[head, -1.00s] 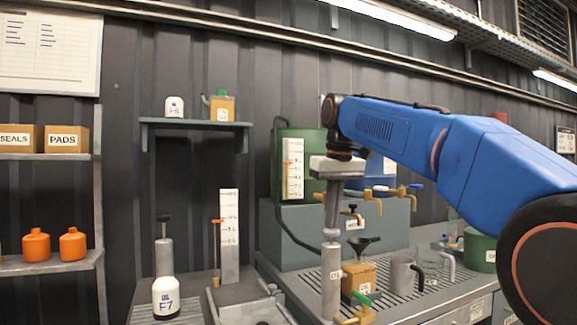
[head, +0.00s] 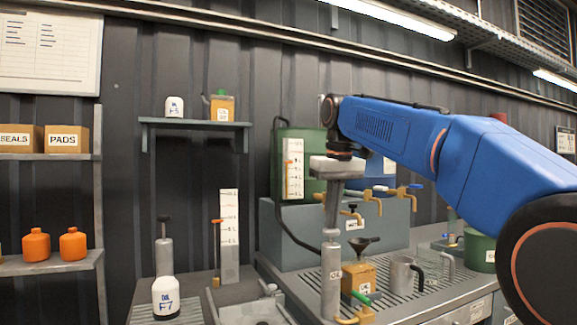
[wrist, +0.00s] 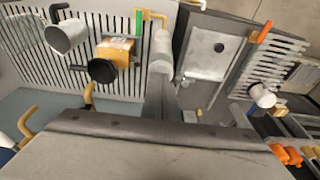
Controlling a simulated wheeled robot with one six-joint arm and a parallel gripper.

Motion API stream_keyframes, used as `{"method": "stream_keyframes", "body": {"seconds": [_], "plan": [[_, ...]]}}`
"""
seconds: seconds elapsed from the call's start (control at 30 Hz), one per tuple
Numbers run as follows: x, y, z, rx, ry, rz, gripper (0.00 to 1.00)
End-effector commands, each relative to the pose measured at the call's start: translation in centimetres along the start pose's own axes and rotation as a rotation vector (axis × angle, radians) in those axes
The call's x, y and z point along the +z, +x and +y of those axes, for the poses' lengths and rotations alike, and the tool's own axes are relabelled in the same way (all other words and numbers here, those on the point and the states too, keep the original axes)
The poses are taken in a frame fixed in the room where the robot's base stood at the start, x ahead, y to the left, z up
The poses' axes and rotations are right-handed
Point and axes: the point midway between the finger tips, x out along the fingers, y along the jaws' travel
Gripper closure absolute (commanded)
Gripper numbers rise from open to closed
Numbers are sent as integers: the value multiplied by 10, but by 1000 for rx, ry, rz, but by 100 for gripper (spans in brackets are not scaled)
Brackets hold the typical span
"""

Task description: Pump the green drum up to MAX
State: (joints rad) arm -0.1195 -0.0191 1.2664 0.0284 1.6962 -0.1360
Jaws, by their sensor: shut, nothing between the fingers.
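The green drum (head: 285,140) stands on a grey box behind my arm, its right side partly hidden. My gripper (head: 337,165) is shut, pointing down right over the top of the pump rod (head: 332,210). The pump body (wrist: 162,55) also shows in the wrist view.
An orange can with a black funnel (head: 360,275) and a grey mug (head: 402,273) stand close right of the pump. Brass taps (head: 372,200) jut out behind it. A second pump (head: 164,255) and a white bottle (head: 166,297) are at the left.

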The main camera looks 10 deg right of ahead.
Motion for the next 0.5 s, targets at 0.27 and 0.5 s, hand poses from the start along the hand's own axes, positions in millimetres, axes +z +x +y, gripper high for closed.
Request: {"method": "stream_keyframes", "body": {"seconds": [0.27, 0.5], "plan": [[-4, -15, 0, 0, 0, -1, 100], [-7, -28, 0, 0, 0, 0, 100]]}}
